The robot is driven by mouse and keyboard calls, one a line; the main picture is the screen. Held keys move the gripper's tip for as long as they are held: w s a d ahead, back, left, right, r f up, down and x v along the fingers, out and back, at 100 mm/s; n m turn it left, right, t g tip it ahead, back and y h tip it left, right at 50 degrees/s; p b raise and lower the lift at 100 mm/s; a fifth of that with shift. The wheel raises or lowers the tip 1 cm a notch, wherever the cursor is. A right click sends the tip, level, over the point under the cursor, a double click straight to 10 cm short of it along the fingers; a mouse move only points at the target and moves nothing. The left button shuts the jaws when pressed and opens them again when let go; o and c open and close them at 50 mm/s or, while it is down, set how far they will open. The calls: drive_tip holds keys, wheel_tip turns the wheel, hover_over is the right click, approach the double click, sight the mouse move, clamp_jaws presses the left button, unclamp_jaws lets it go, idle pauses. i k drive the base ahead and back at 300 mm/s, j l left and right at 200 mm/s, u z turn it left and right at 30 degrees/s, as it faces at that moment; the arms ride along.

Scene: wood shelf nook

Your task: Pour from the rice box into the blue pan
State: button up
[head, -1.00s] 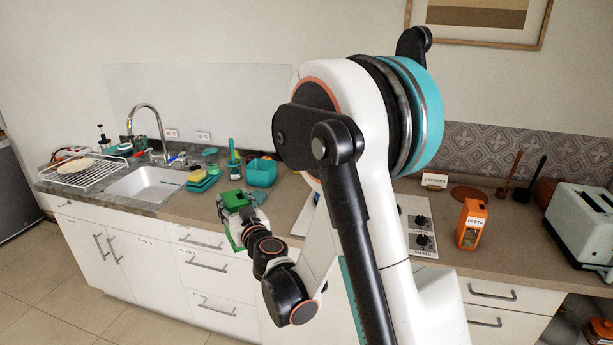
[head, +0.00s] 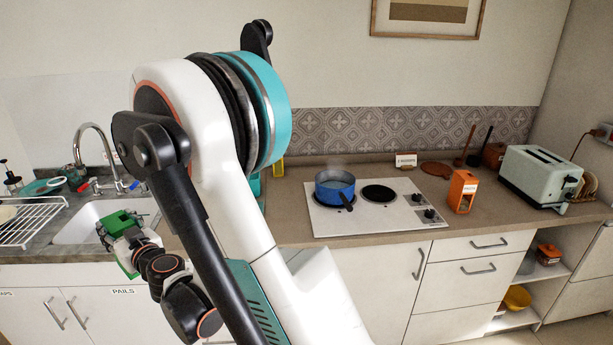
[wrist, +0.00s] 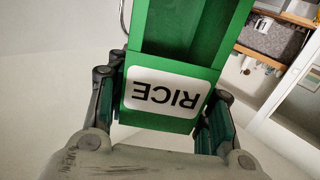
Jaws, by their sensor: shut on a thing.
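The green rice box (wrist: 190,40) fills the upper middle of the wrist view, its white RICE label upside down in the picture. My gripper (wrist: 165,115) is shut on it, with a finger against each side. In the head view my gripper (head: 122,243) holds the green box (head: 120,220) at the left, in front of the sink and counter edge. The blue pan (head: 335,188) sits on the left burner of the white cooktop (head: 372,222), well to the right of my gripper. The box's contents cannot be seen.
An orange pasta box (head: 462,192) stands right of the cooktop, and a pale green toaster (head: 540,177) farther right. The sink (head: 75,228) and a dish rack (head: 28,222) are at the left. My arm hides the counter between the sink and the pan.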

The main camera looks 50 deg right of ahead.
sight(328, 192)
drive_tip(key=i+j+z, duration=0.15)
drive_tip(key=z, duration=0.15)
drive_tip(key=i+j+z, duration=0.1)
drive_tip(key=j+z, duration=0.55)
drive_tip(key=i+z, duration=0.1)
drive_tip(key=z, duration=1.05)
drive_tip(key=i, duration=0.45)
